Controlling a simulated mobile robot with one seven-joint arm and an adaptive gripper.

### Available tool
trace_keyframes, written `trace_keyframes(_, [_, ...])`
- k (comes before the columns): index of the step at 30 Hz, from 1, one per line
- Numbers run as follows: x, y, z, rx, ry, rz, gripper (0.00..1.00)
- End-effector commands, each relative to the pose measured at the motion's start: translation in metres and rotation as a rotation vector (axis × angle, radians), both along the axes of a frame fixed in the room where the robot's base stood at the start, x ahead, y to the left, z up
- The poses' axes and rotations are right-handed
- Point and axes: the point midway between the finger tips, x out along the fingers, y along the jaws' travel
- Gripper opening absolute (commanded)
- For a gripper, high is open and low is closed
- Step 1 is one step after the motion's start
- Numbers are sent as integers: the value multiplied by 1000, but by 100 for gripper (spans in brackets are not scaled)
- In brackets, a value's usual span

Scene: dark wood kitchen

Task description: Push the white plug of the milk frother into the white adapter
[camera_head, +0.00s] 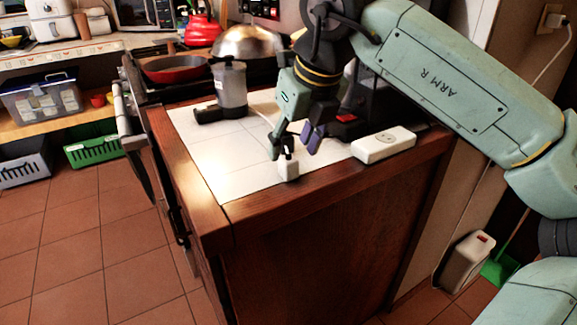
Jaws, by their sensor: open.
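The small white plug (288,169) is on the white tiled counter top near its front edge. My gripper (294,150) is open just above and behind the plug, with one fingertip close to its upper left. I cannot tell whether they touch. A dark piece shows directly above the plug; I cannot tell what it is. The milk frother (231,86), a grey-white jug with a black base, stands farther back to the left.
A stove with a red pan (174,68) and a domed metal lid (243,42) is behind the frother. A dark appliance with a red part (346,117) stands behind the adapter. The counter's wooden edge (232,215) is close in front. Tiles left of the plug are clear.

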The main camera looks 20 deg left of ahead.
Motion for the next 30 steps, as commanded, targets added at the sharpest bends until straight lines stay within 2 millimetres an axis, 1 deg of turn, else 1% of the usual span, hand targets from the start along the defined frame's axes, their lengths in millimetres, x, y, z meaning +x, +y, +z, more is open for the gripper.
trace_keyframes(6, [7,12,-30,1,2,2,48])
trace_keyframes(9, [9,15,-39,0,2,2,48])
trace_keyframes(12, [10,16,-42,0,0,0,48])
trace_keyframes(20, [11,16,-42,0,0,0,48])
trace_keyframes(23, [11,16,-42,0,0,0,44])
trace_keyframes(30, [11,16,-42,0,0,0,28])
